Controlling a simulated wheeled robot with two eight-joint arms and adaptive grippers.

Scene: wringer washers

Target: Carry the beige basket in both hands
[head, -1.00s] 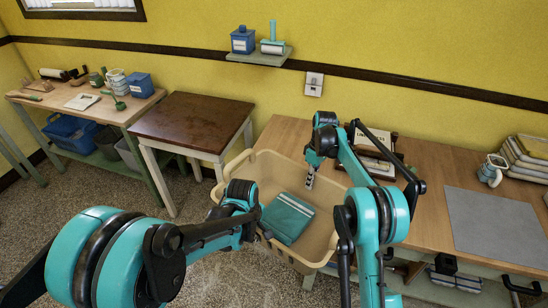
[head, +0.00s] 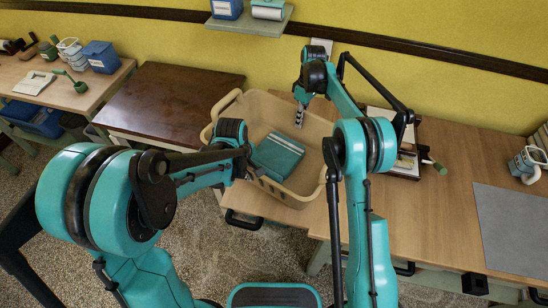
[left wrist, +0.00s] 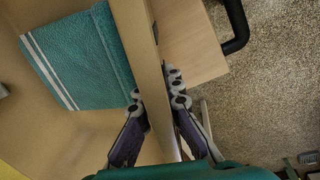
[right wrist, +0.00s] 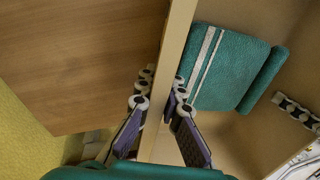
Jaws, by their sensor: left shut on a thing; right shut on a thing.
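The beige basket (head: 268,108) is over the left end of the wooden desk, with a folded teal towel (head: 277,155) with white stripes inside. My left gripper (head: 252,172) is shut on its near rim; the left wrist view shows the fingers (left wrist: 160,98) on both sides of the wall. My right gripper (head: 299,120) is shut on the far rim, with its fingers (right wrist: 160,92) astride the wall in the right wrist view. The basket looks about level. I cannot tell whether its bottom touches the desk.
The wooden desk (head: 440,215) holds a grey mat (head: 515,235) and a mug (head: 527,165). A dark-topped table (head: 172,105) stands left of the basket. A cluttered bench (head: 50,85) is further left. A shelf (head: 250,22) hangs on the yellow wall. Speckled floor is open in front.

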